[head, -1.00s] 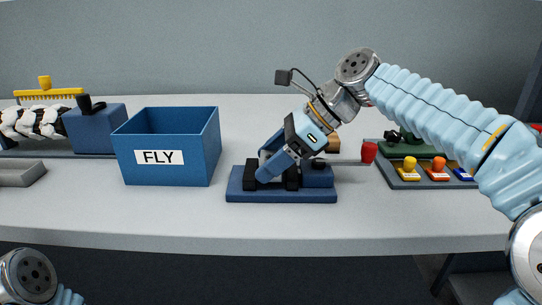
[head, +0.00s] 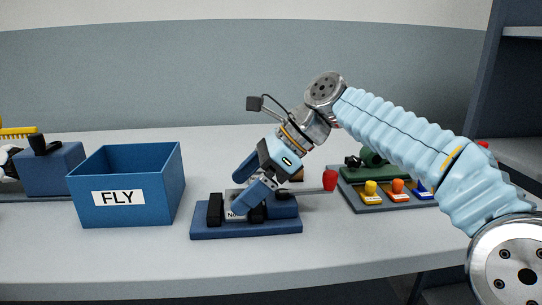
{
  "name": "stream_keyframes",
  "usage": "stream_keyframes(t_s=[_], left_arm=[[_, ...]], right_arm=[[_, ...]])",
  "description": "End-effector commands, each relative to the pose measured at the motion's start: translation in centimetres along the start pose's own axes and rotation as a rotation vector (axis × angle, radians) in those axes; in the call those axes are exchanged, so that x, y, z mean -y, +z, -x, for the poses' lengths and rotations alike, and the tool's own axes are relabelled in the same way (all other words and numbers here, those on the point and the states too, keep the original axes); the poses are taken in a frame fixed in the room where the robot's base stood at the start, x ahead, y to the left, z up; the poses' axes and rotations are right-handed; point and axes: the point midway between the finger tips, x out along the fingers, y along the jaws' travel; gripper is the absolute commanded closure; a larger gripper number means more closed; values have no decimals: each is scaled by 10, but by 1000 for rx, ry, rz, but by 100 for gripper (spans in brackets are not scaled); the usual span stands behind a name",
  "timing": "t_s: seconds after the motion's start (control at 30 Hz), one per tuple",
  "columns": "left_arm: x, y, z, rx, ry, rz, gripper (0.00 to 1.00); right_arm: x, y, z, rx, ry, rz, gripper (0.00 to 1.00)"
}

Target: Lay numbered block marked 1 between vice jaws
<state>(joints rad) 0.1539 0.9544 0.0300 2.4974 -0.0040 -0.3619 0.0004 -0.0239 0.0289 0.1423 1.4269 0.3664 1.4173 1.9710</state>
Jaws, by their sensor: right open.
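The blue vice (head: 247,231) stands on the table with two black jaws, the left one (head: 215,210) upright and clear. A pale grey block (head: 233,214) with a label starting "No" sits between the jaws; its number is hidden by a finger. Whether it touches the jaws I cannot tell. My right gripper (head: 240,191) is open, tilted down over the vice, with its lower finger in front of the block. The vice's rod ends in a red handle (head: 330,180) on the right. My left gripper is out of view.
A blue bin marked FLY (head: 125,210) stands left of the vice. A grey tray (head: 380,206) with yellow, orange and blue knobbed pieces lies to the right, partly behind my right arm. The table front (head: 150,265) is clear.

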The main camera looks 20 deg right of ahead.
Motion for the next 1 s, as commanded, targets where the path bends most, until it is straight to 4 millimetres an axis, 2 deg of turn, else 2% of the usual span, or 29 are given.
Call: stream_keyframes(t_s=[0.03, 0.2, 0.4, 0.6, 1.0], left_arm=[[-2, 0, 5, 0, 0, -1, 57], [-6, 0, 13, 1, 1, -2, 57], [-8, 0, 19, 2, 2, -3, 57], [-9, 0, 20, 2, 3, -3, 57], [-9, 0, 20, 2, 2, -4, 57]], right_arm=[[1, 2, 15, 2, -5, -1, 2], [1, 2, 58, 1, -5, -2, 2], [1, 1, 94, 2, -2, -1, 2], [0, 0, 108, 1, 0, 0, 2], [0, 0, 108, 1, 0, 0, 2]])
